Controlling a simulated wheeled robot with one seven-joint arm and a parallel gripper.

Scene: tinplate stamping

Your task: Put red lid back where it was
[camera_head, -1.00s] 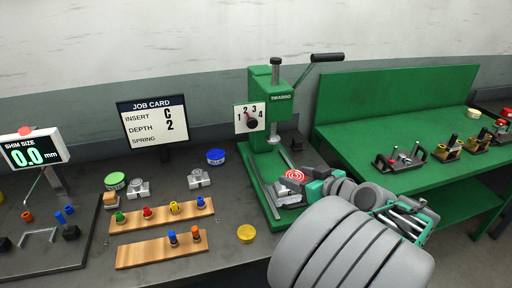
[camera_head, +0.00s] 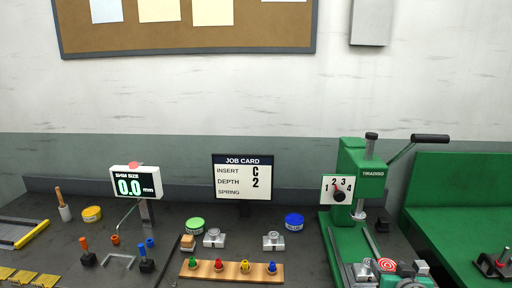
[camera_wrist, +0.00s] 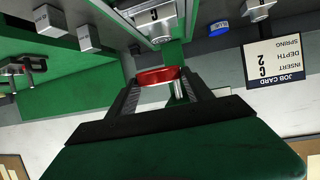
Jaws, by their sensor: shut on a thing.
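The red lid (camera_head: 387,264), with a white ring pattern on top, shows at the lower right of the head view, at the green press (camera_head: 345,230). In the wrist view the red lid (camera_wrist: 157,77) sits edge-on between the two dark fingers of my gripper (camera_wrist: 160,84), which is shut on it. A metal block (camera_wrist: 158,28) of the press shows close beyond the lid. Whether the lid touches anything besides my fingers I cannot tell. In the head view only a small part of my gripper shows at the bottom edge.
The job card (camera_head: 242,178) reads insert C, depth 2, spring blank. A green lid (camera_head: 195,224), a blue lid (camera_head: 294,222) and a yellow lid (camera_head: 92,213) lie on the dark bench. A wooden rack (camera_head: 232,271) holds coloured pegs. The green side bench (camera_head: 455,200) stands right of the press.

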